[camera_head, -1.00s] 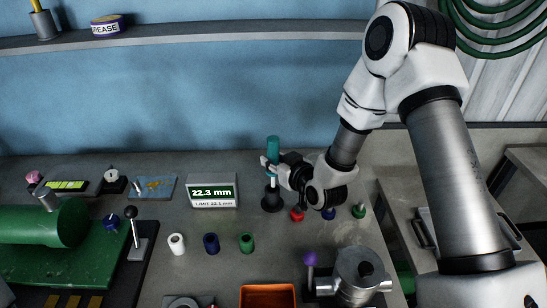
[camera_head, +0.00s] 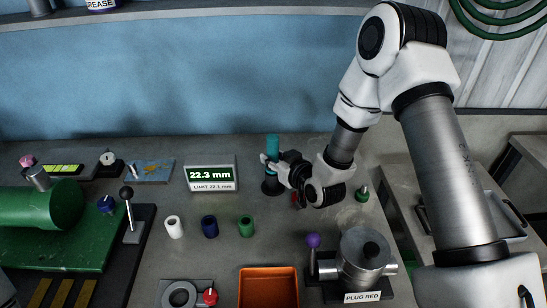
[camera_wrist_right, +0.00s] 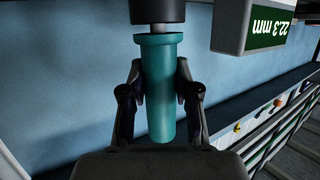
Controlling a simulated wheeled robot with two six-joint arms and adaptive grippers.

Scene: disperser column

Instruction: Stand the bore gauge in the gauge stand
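The bore gauge (camera_head: 272,146) has a teal handle and stands upright at the back of the bench. The gauge stand (camera_head: 271,184) is a black post on a round base, directly under it. The gauge's lower part is inside the stand's top, hidden from sight. In the right wrist view, which is upside down, the teal handle (camera_wrist_right: 160,95) ends in a collar close to the black stand (camera_wrist_right: 158,10). My right gripper (camera_head: 272,161) has a finger on each side of the handle, seemingly touching it. My left gripper is not in view.
The display (camera_head: 210,174) reads 22.3 mm, left of the stand. White (camera_head: 174,227), blue (camera_head: 210,226) and green (camera_head: 246,226) sleeves stand in front. An orange tray (camera_head: 268,288) and a metal fixture (camera_head: 362,262) are nearer. A green-knobbed plug (camera_head: 362,194) stands right of my gripper.

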